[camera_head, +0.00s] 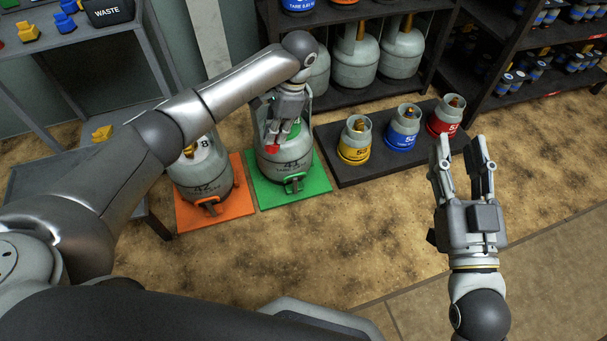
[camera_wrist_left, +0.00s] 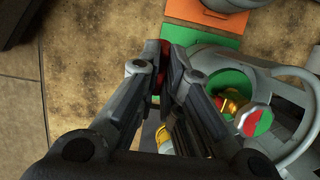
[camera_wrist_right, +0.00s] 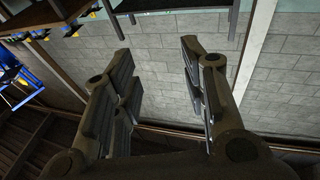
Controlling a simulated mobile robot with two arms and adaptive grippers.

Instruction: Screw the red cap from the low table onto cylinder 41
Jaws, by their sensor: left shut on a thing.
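Cylinder 41 (camera_head: 286,172) is a grey gas cylinder standing upright on a green mat. My left gripper (camera_head: 276,140) is at its upper part and is shut on the red cap (camera_head: 271,148). The red cap also shows between the fingertips in the left wrist view (camera_wrist_left: 162,58). There the brass valve (camera_wrist_left: 232,103) with its red and green handwheel (camera_wrist_left: 251,120) lies to the right of the fingers, apart from the cap. In the head view my arm and gripper partly hide the valve. My right gripper (camera_head: 461,150) is open and empty above the floor.
Cylinder 42 (camera_head: 205,180) stands on an orange mat (camera_head: 240,205) just left. Three small cylinders, yellow (camera_head: 355,150), blue (camera_head: 402,140) and red (camera_head: 445,127), stand on a dark platform. A yellow piece (camera_head: 102,133) lies on a low surface at left. Shelves fill the back.

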